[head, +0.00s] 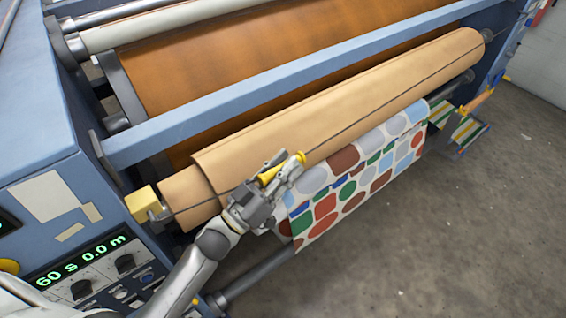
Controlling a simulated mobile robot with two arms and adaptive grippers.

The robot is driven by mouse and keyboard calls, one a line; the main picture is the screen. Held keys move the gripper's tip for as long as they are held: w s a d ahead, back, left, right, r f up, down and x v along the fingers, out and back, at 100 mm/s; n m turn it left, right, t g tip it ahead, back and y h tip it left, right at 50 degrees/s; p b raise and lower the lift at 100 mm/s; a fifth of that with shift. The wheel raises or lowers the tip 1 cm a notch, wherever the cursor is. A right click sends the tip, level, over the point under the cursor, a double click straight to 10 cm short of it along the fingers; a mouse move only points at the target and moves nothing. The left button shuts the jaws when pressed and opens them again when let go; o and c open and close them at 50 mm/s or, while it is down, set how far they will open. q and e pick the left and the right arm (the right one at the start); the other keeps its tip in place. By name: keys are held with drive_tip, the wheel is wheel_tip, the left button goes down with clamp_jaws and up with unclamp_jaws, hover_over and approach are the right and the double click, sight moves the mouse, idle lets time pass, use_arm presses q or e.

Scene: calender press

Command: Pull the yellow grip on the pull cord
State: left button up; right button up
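The dark pull cord (400,107) runs along the front of the tan roll, from a yellow block (145,203) at the left to the far right end. The yellow grip (296,160) sits on the cord, left of the middle of the picture. My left gripper (277,172) is at the grip, with fingers on both sides of it, and looks shut on it. The fingers hide part of the grip. The cord bends slightly downward at the grip. My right gripper is not in view.
The tan roll (345,95) and a blue crossbar (290,80) lie behind the cord. Spotted fabric (350,185) hangs just below the gripper. The control panel (100,270) is at lower left. The grey floor (440,240) at lower right is clear.

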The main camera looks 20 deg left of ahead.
use_arm(q)
drive_tip(key=o, duration=0.4)
drive_tip(key=shift+s+d, duration=0.1)
drive_tip(key=shift+d, duration=0.1)
drive_tip(key=v, duration=1.2)
drive_tip(key=s+a+f+n+g+y, duration=0.1)
drive_tip(key=a+f+g+y, duration=0.15)
drive_tip(key=f, duration=0.85)
drive_tip(key=a+f+n+g+y, duration=0.15)
drive_tip(key=f+y, duration=0.25)
drive_tip(key=f, duration=0.6)
drive_tip(key=s+a+f+n+g+y, duration=0.1)
drive_tip(key=a+f+g+y, duration=0.15)
drive_tip(key=f, duration=0.85)
drive_tip(key=s+f+g+y, duration=0.2)
drive_tip(key=s+f+g, duration=0.3)
drive_tip(key=s+f, duration=0.85)
drive_tip(key=s+f+g, duration=0.2)
drive_tip(key=s+f, duration=0.1)
drive_tip(key=s, duration=0.2)
drive_tip(key=s+f+m+g, duration=0.1)
drive_tip(key=s+f+g, duration=0.1)
drive_tip(key=s, duration=0.3)
drive_tip(key=s+f+m+g+y+b, duration=0.1)
drive_tip(key=s+f+g, duration=0.1)
drive_tip(key=s+f, duration=0.3)
drive_tip(key=shift+s, duration=0.6)
